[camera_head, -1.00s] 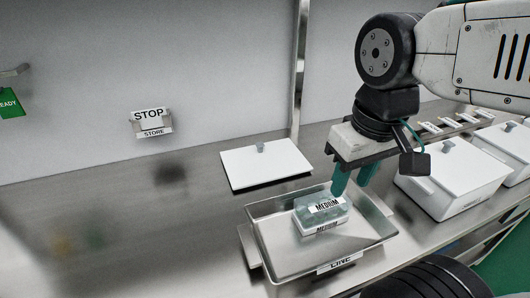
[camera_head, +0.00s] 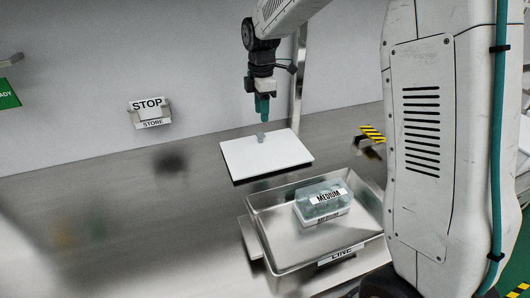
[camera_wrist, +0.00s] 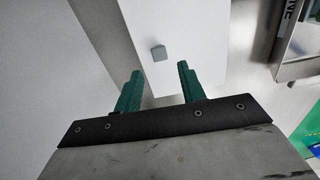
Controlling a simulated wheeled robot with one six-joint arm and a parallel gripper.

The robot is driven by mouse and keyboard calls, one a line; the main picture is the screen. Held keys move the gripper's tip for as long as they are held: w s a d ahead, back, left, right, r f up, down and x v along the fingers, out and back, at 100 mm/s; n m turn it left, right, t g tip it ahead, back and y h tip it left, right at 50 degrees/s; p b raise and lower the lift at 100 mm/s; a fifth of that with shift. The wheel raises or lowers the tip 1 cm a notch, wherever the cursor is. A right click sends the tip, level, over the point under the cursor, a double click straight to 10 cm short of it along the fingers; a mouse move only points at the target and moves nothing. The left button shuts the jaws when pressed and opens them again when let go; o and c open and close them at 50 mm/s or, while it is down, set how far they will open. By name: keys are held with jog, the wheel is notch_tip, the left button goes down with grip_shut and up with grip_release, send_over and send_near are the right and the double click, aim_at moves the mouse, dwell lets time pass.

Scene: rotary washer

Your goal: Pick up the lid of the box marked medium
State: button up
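A flat white lid (camera_head: 278,157) with a small grey knob (camera_head: 261,137) lies on the steel counter behind the tray; no marking shows on it. My gripper (camera_head: 262,112) is above the lid's back part, fingers pointing down. In the wrist view my gripper (camera_wrist: 159,68) is open and empty, with the knob (camera_wrist: 158,53) ahead of the gap between the green fingertips. The clear bluish box marked MEDIUM (camera_head: 334,211) sits in the steel tray. I cannot tell whether the white lid belongs to it.
The steel tray (camera_head: 285,262) marked LINE stands in front of the lid. A STOP/STORE sign (camera_head: 150,112) hangs on the wall behind. A yellow-black striped piece (camera_head: 371,134) is to the right. My arm hides much of the right side.

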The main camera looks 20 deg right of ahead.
aim_at(260, 134)
jog(key=shift+w+f, duration=0.25)
jog(key=shift+f, duration=0.25)
jog(key=f, duration=0.7)
jog(key=shift+s+a+f, duration=0.1)
jog(key=shift+a+f, duration=0.05)
jog(key=shift+a, duration=0.05)
grip_shut()
